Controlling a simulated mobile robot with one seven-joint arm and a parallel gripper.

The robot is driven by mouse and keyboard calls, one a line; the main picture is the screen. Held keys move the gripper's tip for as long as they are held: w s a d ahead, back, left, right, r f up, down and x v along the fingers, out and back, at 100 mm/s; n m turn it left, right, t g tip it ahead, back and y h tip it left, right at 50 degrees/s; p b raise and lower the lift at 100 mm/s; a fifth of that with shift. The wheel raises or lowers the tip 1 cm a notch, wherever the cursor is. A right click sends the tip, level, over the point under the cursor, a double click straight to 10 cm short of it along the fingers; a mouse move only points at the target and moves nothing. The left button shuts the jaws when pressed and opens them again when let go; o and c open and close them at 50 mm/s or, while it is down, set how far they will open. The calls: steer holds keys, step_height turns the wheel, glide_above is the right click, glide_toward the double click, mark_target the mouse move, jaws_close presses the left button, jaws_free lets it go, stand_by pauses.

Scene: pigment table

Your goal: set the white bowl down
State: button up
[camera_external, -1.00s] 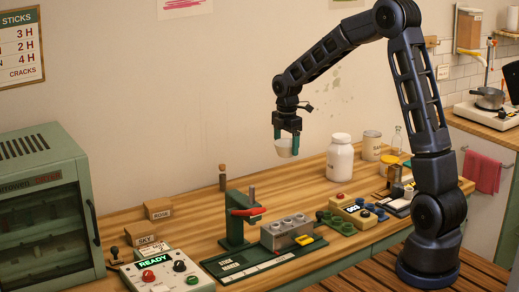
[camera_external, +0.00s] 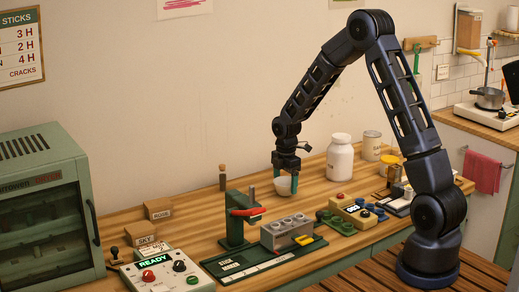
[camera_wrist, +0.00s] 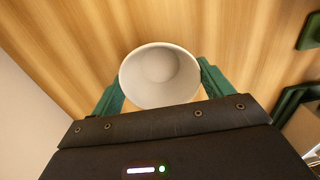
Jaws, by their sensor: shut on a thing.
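The white bowl (camera_external: 284,187) is between the green fingers of my gripper (camera_external: 285,184), low over the wooden table in the outside view. In the wrist view the white bowl (camera_wrist: 160,76) shows its open rim and empty inside, with the green fingers of my gripper (camera_wrist: 160,88) on either side. My gripper is shut on it. The bowl looks upright. I cannot tell whether its base touches the table (camera_external: 305,204).
A green press (camera_external: 236,222) stands left of the bowl, with a grey mould block (camera_external: 286,231) in front. A white jar (camera_external: 340,158) stands to the right. Bare wood surrounds the bowl.

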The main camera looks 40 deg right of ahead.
steer(key=shift+f, duration=0.35)
steer(key=shift+f, duration=0.1)
steer(key=o, duration=1)
